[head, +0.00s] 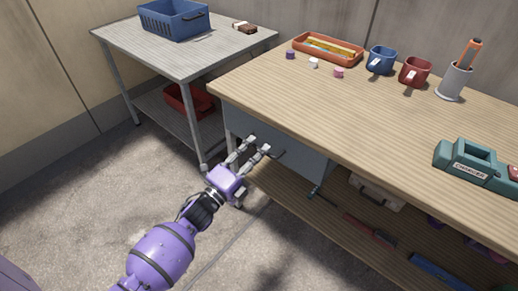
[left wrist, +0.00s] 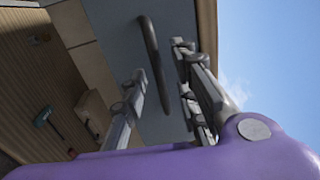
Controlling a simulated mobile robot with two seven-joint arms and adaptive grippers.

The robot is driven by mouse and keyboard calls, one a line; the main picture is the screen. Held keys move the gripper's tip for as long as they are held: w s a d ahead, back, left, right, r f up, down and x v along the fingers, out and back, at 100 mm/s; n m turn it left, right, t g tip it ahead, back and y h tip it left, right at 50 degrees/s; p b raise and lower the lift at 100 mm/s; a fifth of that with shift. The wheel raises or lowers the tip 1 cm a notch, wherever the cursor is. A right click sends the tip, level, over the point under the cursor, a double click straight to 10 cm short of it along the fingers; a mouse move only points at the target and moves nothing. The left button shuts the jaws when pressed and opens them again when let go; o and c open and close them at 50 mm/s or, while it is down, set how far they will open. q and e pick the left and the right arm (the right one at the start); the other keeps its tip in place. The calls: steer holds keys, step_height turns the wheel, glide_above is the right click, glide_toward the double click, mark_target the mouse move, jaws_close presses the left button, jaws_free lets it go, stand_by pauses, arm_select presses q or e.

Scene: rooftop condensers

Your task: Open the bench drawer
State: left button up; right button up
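The bench drawer (head: 302,150) has a plain blue-grey front under the left end of the wooden bench top and looks shut. Its front also fills the upper middle of the left wrist view (left wrist: 112,28). Its dark bar handle (left wrist: 151,55) stands out from the front; in the head view only a bit of the handle (head: 279,154) shows beside a fingertip. My left gripper (head: 258,146) is open at the drawer front. In the left wrist view its two fingers lie on either side of the handle, with gaps visible. My right gripper is in neither view.
The bench (head: 330,110) carries an orange tray (head: 298,44), a blue mug (head: 380,61), a red mug (head: 414,72) and a teal case (head: 470,160). A lower shelf (head: 300,205) holds tools. A metal side table (head: 175,55) stands left. The concrete floor in front is clear.

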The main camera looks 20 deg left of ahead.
arm_select(q)
steer(key=shift+x, duration=0.8)
jaws_close()
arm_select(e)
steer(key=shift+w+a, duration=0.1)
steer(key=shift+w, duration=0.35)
